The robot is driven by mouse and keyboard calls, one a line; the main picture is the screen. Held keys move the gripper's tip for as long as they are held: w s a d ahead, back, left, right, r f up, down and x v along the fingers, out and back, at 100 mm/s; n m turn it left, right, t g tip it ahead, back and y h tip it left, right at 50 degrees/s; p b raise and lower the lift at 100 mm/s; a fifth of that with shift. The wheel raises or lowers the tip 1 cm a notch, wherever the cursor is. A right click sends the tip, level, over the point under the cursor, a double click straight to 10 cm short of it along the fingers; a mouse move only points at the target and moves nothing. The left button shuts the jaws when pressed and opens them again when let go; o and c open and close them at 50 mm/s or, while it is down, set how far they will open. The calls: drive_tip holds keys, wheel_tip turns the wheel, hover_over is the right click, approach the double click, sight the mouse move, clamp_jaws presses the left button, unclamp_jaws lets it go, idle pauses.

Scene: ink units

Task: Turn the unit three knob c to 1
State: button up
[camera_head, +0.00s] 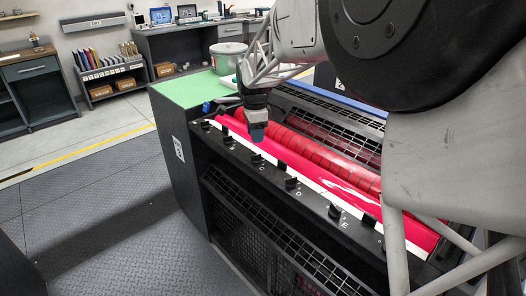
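The ink unit (192,190) is a dark machine with a red roller and a white-and-red strip behind a black front ledge. A row of black knobs runs along this ledge. The third from the left, which appears to be knob c (257,160), has a small pale mark near it, and its setting is too small to read.
Neighbouring knobs stand close by: one (228,140) to the left and one (291,183) to the right, near a letter D. A further knob (335,211) is near an E. A metal pot (228,58) stands behind on the green top (185,90). My arm hides the unit's right part.

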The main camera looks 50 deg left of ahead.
sight(256, 158)
drive_tip(key=shift+f, duration=0.15)
drive_tip(key=shift+f, duration=3.75)
clamp_jaws()
